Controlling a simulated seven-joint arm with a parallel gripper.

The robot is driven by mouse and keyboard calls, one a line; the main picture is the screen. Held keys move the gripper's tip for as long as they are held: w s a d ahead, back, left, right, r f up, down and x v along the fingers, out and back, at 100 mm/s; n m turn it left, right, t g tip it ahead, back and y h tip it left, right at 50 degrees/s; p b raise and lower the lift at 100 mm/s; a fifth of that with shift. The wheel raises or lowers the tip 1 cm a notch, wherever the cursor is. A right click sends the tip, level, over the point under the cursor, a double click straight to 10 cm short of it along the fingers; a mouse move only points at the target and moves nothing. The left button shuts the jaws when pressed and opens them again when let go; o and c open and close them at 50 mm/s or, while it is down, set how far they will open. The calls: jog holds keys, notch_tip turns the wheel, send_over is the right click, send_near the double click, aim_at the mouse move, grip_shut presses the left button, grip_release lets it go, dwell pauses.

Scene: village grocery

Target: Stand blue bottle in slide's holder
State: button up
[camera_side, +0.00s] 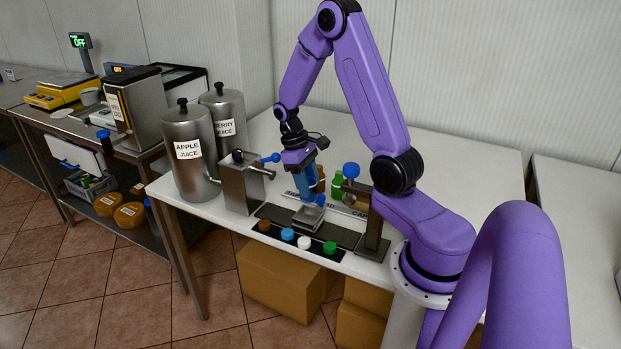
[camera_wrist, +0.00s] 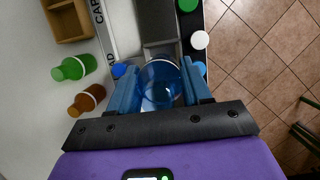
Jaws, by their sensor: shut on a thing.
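The blue bottle (camera_wrist: 160,82) is translucent and sits between the two blue fingers of my gripper (camera_wrist: 159,66) in the wrist view. In the side view, my gripper (camera_side: 307,183) points down with the blue bottle (camera_side: 311,188) in it, just above or at the slide's small grey metal holder (camera_side: 307,217). A blue knob (camera_side: 321,200) is beside the holder. The grey slide track (camera_wrist: 158,22) runs away from the bottle in the wrist view. The bottle and fingers hide the holder's inside, so I cannot tell whether the bottle's base is seated.
Blue, white (camera_side: 304,243), green (camera_side: 330,248) and brown caps lie along the front strip. A green bottle (camera_wrist: 72,67) and a brown bottle (camera_wrist: 87,99) are left of my gripper in the wrist view. A metal dispenser box (camera_side: 241,185) and juice urns (camera_side: 190,150) stand left.

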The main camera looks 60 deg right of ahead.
jog(key=shift+f, duration=3.45)
jog(key=shift+f, duration=0.45)
jog(key=o, duration=1.4)
jog(key=shift+o, duration=0.2)
jog(key=shift+r, duration=4)
